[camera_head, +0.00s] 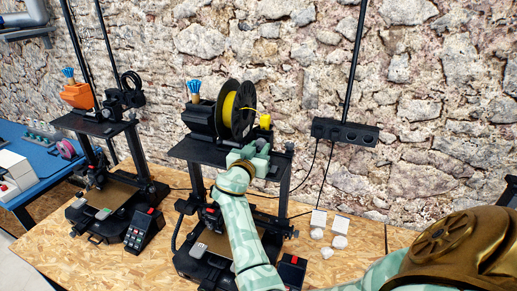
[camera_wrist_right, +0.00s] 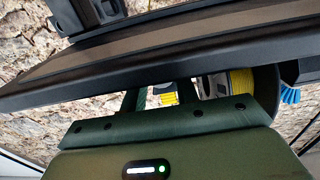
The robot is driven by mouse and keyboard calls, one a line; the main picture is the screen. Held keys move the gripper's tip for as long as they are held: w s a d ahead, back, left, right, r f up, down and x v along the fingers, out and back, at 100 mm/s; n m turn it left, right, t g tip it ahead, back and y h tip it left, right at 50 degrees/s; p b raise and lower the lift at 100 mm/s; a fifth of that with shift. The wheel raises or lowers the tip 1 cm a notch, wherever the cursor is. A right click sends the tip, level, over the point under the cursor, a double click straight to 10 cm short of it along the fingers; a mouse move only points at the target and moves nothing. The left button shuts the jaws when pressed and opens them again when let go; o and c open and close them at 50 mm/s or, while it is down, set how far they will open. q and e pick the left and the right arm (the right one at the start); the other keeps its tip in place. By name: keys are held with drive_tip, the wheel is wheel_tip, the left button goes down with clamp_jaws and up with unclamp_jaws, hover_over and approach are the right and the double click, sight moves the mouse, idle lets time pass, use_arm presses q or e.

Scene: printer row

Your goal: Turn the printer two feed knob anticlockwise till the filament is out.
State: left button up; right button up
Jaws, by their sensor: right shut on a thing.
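Printer two (camera_head: 202,120) is the middle printer, with a black-sided spool of yellow filament (camera_head: 228,110) on top. A small yellow part (camera_head: 265,121) shows just right of the spool. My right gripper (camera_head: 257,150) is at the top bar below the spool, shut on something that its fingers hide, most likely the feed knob. In the wrist view the fingers (camera_wrist_right: 160,97) reach up behind a dark bar (camera_wrist_right: 150,70), with a yellow patch between them. The yellow spool (camera_wrist_right: 240,78) shows to their right. My left gripper is not in view.
Another printer (camera_head: 100,125) with an orange top part stands to the left. A control box (camera_head: 144,230) sits between the printers. White pieces (camera_head: 319,219) lie on the wooden bench (camera_head: 355,262) at right. A power strip (camera_head: 345,131) is on the stone wall.

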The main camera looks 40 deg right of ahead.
drive_tip(key=shift+f+n+b, duration=0.15)
drive_tip(key=shift+n+b, duration=0.35)
drive_tip(key=shift+b, duration=0.15)
drive_tip(key=shift+n+b, duration=0.4)
drive_tip(key=shift+n, duration=0.5)
drive_tip(key=o, duration=1)
